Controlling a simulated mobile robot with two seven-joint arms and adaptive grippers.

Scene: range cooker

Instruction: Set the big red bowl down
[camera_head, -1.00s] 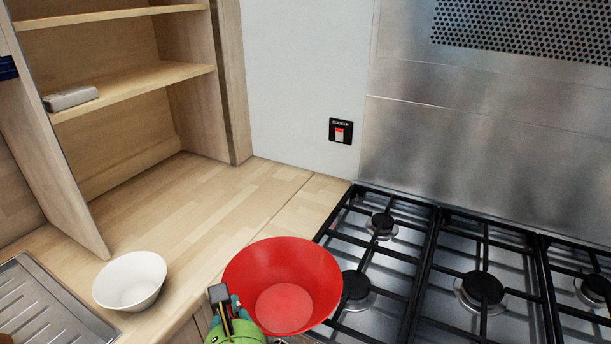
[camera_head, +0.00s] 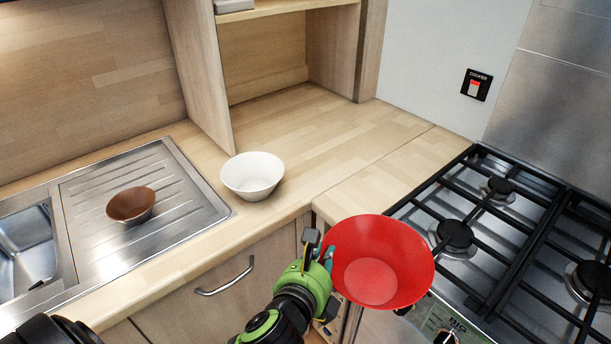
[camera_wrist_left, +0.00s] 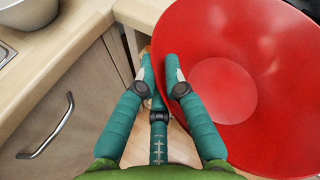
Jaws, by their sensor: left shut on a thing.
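The big red bowl (camera_head: 378,262) is upright or slightly tilted, in the air in front of the counter corner and the hob's left edge. My left gripper (camera_head: 329,252) is shut on the bowl's left rim. In the left wrist view, the teal fingers of my left gripper (camera_wrist_left: 164,85) pinch the near rim of the red bowl (camera_wrist_left: 240,75), whose inside fills the right of the picture. The underside of the bowl is hidden. My right gripper is not in view.
A white bowl (camera_head: 252,176) stands on the wooden counter (camera_head: 310,135) near its front edge. A brown bowl (camera_head: 131,205) sits on the steel drainer (camera_head: 185,225). The gas hob (camera_head: 505,225) is at right. The counter behind the white bowl is clear.

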